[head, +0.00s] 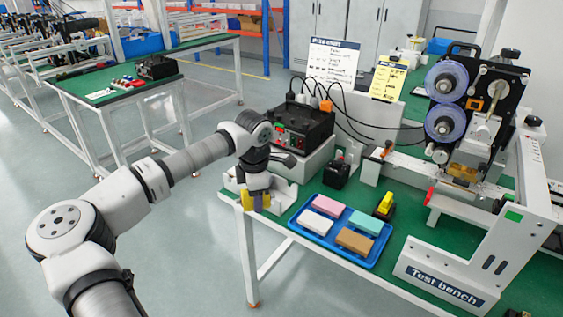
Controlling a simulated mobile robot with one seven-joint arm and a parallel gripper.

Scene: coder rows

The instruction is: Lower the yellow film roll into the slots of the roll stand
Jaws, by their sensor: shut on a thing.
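My gripper (257,202) is shut on the yellow film roll (247,201) at the left corner of the green-topped bench. Yellow shows on both sides of the finger area, which hides the roll's middle. A low white stand (284,192), which looks like the roll stand, is right behind and beside the gripper. Its slots are mostly hidden by my gripper and the roll. I cannot tell whether the roll touches the stand or is held just above it.
A black device with cables (303,128) stands close behind the gripper. A blue tray (343,252) with several coloured blocks lies to the right. A yellow-black item (384,206) and a small black box (336,174) stand nearby. A white Test bench frame (440,283) is at right.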

